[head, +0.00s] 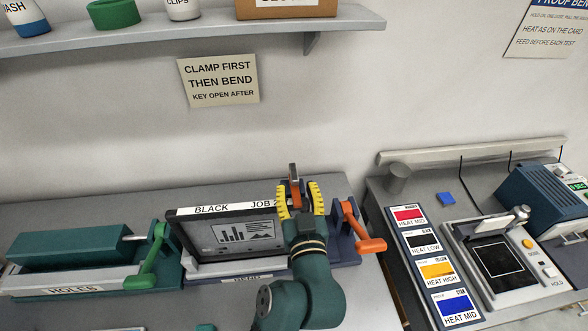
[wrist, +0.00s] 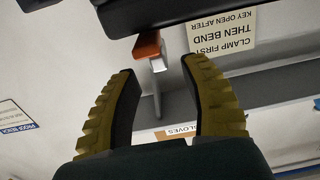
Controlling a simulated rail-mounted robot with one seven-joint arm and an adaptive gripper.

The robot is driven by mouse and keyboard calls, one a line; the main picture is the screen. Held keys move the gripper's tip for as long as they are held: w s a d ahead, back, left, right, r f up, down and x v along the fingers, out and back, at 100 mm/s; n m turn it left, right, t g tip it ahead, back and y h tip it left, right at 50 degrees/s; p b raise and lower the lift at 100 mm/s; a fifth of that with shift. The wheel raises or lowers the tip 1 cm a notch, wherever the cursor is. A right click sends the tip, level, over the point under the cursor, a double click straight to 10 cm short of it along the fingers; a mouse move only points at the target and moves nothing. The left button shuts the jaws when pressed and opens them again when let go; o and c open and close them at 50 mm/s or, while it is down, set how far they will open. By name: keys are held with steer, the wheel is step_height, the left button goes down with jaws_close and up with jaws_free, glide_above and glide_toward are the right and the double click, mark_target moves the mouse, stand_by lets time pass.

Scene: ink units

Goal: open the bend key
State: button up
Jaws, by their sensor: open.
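A small lever with orange and bare-metal parts, seemingly the bend key (head: 293,172), stands at the top of the bending unit (head: 345,247). In the wrist view this key (wrist: 148,46) shows just beyond the fingertips, between their lines and a little nearer the left finger. My gripper (head: 300,190) has its yellow ribbed fingers open around the key's place in the head view. The wrist view shows the gripper (wrist: 158,66) empty, with no clear contact. My arm hides the key's lower part and part of the unit.
A framed plate (head: 225,237) labelled BLACK JOB stands left of my gripper. An orange crank handle (head: 370,245) sticks out close on the right. A green hole-punch unit (head: 90,245) is at left. A proofing bench with colour cards (head: 455,308) is at right. A shelf (head: 200,30) runs above.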

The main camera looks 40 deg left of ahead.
mark_target(295, 183)
steer(key=x, duration=0.5)
steer(key=shift+w+a, duration=0.25)
jaws_close()
steer(key=shift+p, duration=0.3)
